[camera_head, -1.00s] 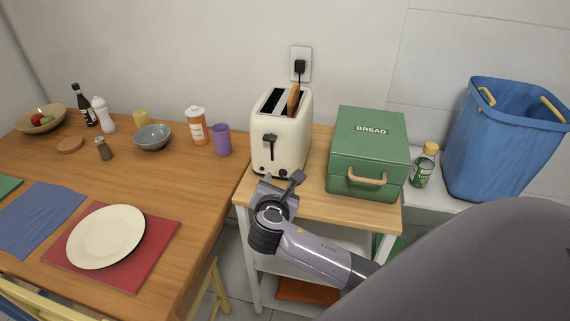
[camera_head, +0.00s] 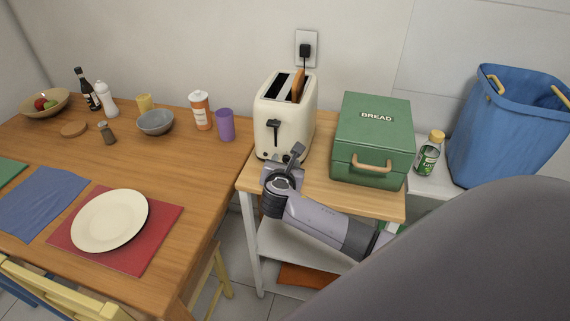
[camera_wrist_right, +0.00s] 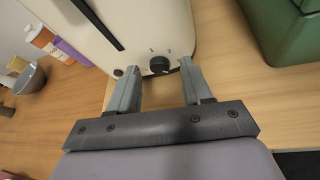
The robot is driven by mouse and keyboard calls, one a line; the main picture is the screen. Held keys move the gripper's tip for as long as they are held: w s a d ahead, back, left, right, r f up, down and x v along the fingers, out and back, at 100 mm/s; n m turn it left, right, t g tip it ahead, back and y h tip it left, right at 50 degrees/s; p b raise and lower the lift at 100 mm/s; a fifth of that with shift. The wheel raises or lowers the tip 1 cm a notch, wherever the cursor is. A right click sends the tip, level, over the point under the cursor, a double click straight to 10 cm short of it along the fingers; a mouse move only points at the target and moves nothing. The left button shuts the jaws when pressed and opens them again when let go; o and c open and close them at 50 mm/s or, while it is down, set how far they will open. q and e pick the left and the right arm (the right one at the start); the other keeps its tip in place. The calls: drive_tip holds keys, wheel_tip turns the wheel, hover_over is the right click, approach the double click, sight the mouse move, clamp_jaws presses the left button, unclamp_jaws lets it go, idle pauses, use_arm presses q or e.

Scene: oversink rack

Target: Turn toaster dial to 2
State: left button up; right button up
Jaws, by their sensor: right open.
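The cream toaster (camera_head: 284,117) stands on the small wooden-topped cart, with a slice of bread (camera_head: 299,86) sticking out of one slot. Its front lever (camera_head: 273,130) shows in the head view. In the right wrist view, the black dial (camera_wrist_right: 159,65) is on the toaster's lower front, with the marks 1 and 2 above it. My right gripper (camera_wrist_right: 156,88) is open, its two fingers apart on either side of the dial and a little short of it. In the head view this gripper (camera_head: 284,160) is just in front of the toaster and hides the dial. My left gripper is not in view.
A green bread box (camera_head: 372,139) stands close to the right of the toaster. A purple cup (camera_head: 225,124) and an orange-white bottle (camera_head: 201,111) stand on the table to the left. A blue bin (camera_head: 508,124) is at the far right.

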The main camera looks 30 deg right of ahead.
clamp_jaws()
